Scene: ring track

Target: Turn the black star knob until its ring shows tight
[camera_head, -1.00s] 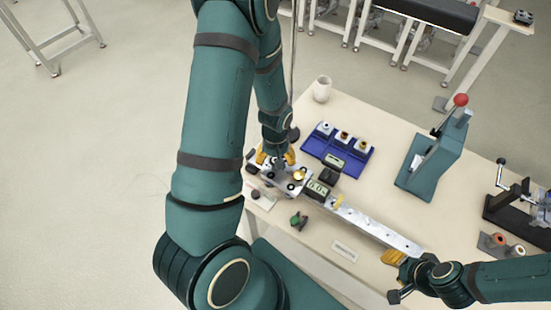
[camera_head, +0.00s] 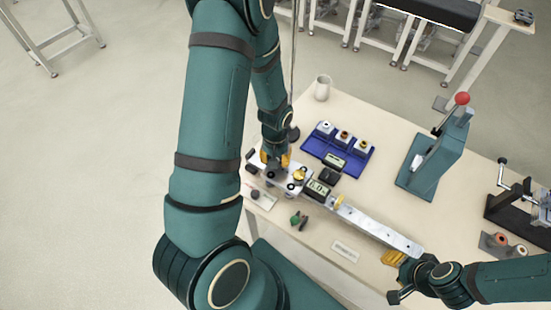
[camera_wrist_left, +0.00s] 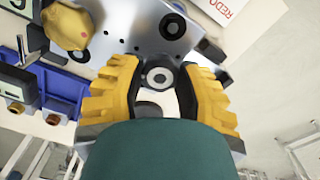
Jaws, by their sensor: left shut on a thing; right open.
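My left gripper (camera_head: 275,160) is over the left end of the metal plate on the table. In the left wrist view its yellow fingers (camera_wrist_left: 160,95) stand on both sides of the black star knob (camera_wrist_left: 158,77), of which mainly a round grey and white centre shows. The gripper is shut on it, and the fingers hide much of its edge. I cannot make out the state of its ring. My right gripper (camera_head: 394,258) is open and empty near the right end of the long metal rail (camera_head: 375,229).
A yellow knob (camera_head: 299,174) and a small display (camera_head: 318,187) sit beside the left gripper. A blue tray (camera_head: 313,148) with several fittings lies behind. A teal lever press (camera_head: 428,165), a white cup (camera_head: 323,88) and a green-handled item (camera_head: 296,219) stand around.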

